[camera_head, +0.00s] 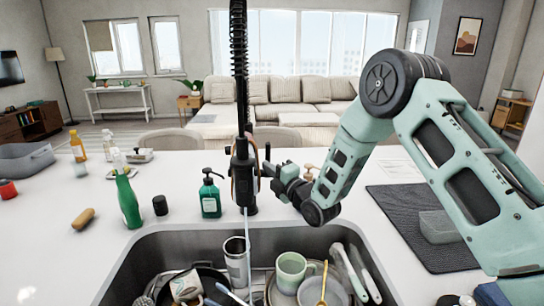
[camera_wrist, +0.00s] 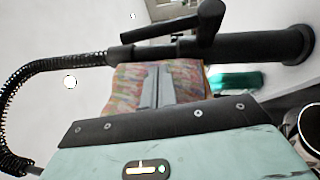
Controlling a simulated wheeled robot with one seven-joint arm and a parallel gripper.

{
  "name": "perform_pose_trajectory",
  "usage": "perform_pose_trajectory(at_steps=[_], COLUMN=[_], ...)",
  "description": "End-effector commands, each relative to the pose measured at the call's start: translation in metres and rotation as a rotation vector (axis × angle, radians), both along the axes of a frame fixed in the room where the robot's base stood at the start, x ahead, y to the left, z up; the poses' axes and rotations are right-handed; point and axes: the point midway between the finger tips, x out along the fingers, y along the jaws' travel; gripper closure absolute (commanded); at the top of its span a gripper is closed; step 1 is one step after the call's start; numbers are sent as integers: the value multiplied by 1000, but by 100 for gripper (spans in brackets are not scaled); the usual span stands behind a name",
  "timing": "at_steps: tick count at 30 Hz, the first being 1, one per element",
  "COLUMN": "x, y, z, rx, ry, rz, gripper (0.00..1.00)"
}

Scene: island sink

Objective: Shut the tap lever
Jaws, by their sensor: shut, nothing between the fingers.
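The black tap (camera_head: 241,175) with a coiled spring neck stands behind the sink in the head view. A thin pale stream of water (camera_head: 248,235) falls from it into the sink. In the wrist view the tap's black body (camera_wrist: 245,48) lies across the top, and its lever (camera_wrist: 205,27) sticks out from it. My gripper (camera_head: 270,171) is just right of the tap in the head view. Its grey fingers (camera_wrist: 155,88) are shut and empty, close to the tap body. Whether they touch the tap or lever, I cannot tell.
The sink (camera_head: 150,250) holds a steel tumbler (camera_head: 236,265), a pale green mug (camera_head: 291,270) and other dishes. A dark green soap bottle (camera_head: 210,197) stands left of the tap, with a green spray bottle (camera_head: 128,202) further left. A dark mat (camera_head: 400,215) lies at right.

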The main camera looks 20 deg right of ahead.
Motion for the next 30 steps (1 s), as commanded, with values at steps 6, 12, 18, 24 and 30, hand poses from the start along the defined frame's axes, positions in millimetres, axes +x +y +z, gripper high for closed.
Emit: perform_pose_trajectory(at_steps=[6,12,18,24,30], x=[24,30,30,34,45], y=[-13,-16,-16,-17,-20], z=[6,5,5,3,6], rx=[-1,-1,-1,-3,-2], ry=[1,1,1,0,-4], rz=[-4,-4,-4,-3,-3], gripper=[100,100,100,100,100])
